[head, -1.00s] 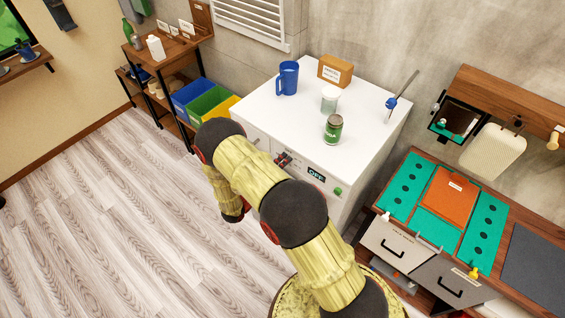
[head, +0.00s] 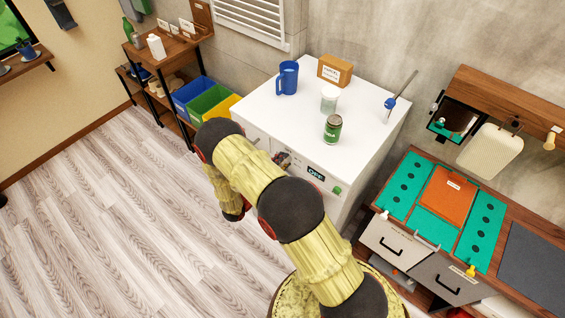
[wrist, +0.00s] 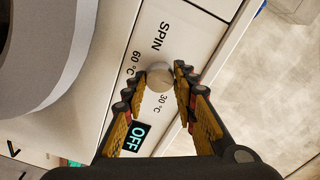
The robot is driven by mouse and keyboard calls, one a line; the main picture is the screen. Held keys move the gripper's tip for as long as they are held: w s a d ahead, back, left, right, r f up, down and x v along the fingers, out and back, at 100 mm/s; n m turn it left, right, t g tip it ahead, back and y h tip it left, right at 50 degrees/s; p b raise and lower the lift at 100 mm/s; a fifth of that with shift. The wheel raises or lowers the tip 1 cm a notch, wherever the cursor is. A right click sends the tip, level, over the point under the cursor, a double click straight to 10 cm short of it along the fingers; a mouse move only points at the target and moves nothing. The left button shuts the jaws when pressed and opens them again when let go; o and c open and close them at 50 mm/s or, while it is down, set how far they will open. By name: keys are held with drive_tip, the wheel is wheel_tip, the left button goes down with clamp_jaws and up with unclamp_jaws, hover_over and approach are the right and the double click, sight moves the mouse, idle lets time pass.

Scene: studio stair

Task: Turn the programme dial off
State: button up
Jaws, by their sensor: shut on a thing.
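The programme dial (wrist: 160,76) is a small round pale knob on the white front panel of the washing machine (head: 345,160). My gripper (wrist: 160,82) is shut on it in the wrist view, with one finger on each side. Printed around the dial are SPIN, 60 °C and 30 °C. A lit label reading OFF (wrist: 134,138) sits beside the left finger, and it also shows on the machine front in the head view (head: 316,174). I cannot make out a pointer mark on the dial. In the head view my arm hides much of the machine front.
On the machine top stand a blue jug (head: 288,78), a white-lidded jar (head: 329,98), a green can (head: 333,128) and a cardboard box (head: 335,70). A drawer bench (head: 440,275) is at right. Coloured bins (head: 210,102) stand behind left. The floor at left is clear.

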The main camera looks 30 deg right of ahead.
idle(0.4)
drive_tip(key=o, duration=1.2)
drive_tip(key=shift+c, duration=0.2)
drive_tip(key=v, duration=1.2)
